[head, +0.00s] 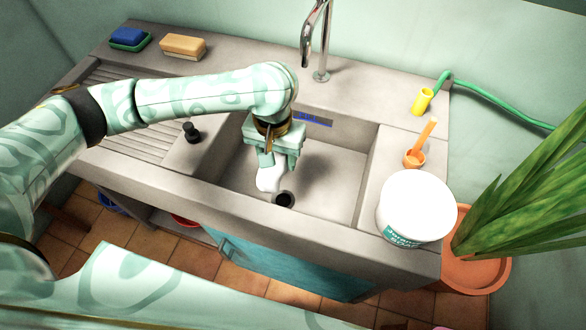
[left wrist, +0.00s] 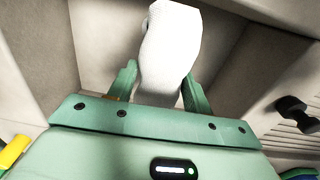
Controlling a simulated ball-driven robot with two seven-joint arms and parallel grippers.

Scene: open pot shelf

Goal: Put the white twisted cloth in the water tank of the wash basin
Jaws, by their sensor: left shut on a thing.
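The white cloth (head: 268,179) hangs from my left gripper (head: 270,160) in the head view, above the basin's water tank (head: 325,175), near the drain hole (head: 284,199). My left gripper is shut on the cloth. In the left wrist view the cloth (left wrist: 170,52) stands out between the two fingers (left wrist: 160,92), with the tank's walls around it. I cannot tell whether the cloth touches the tank floor. My right gripper is not in view.
A tap (head: 320,45) stands behind the tank. A white tub (head: 415,205) and an orange scoop (head: 416,157) are on the right counter, with a yellow hose end (head: 422,101) behind. A black plug (head: 191,132) is left of the tank. A potted plant (head: 530,200) stands right.

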